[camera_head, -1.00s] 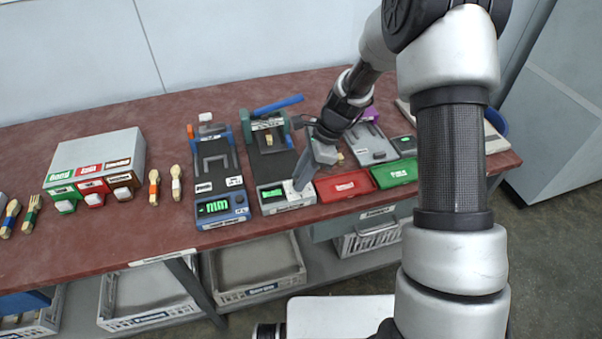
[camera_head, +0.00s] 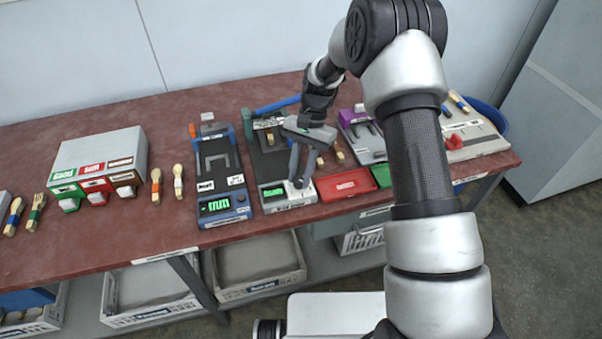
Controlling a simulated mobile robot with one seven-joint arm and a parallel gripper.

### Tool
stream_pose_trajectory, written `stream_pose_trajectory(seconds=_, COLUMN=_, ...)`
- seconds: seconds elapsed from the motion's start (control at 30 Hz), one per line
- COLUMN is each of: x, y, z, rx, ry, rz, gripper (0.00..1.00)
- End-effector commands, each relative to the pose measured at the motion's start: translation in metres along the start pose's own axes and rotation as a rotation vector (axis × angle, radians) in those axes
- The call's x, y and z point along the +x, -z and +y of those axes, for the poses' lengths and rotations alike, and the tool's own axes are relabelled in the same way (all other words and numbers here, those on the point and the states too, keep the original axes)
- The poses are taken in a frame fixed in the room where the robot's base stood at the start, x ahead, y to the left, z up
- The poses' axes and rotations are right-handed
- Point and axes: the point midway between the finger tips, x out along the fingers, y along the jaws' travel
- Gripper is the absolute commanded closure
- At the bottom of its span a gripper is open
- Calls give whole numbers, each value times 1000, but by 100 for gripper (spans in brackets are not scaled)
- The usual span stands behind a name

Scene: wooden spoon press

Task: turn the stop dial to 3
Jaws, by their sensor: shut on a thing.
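The press with the green upper frame (camera_head: 248,124) stands mid-table. Its grey front panel has a small lit green display (camera_head: 273,191). A small white dial (camera_head: 291,191) sits right of that display, partly covered by the fingers; I take it for the stop dial. My gripper (camera_head: 299,182) points down over the panel, its fingertips shut on the dial. The dial's marking and the display's figures are too small or hidden to read.
A blue press (camera_head: 222,205) with a lit display stands close left. A red tray (camera_head: 345,185) and a green tray (camera_head: 374,213) lie right. A purple-topped press (camera_head: 352,117) is behind them. A grey dispenser box (camera_head: 128,146) and wooden cutlery are at left.

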Motion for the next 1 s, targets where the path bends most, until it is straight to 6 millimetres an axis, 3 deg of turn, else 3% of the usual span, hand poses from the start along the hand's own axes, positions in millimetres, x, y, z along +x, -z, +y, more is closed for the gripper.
stream_pose_trajectory(seconds=0.5, x=0, y=0, z=-3, rx=-374, ry=-156, rz=1, gripper=98)
stream_pose_trajectory(seconds=1.0, x=1, y=-1, z=-4, rx=-486, ry=-202, rz=0, gripper=98)
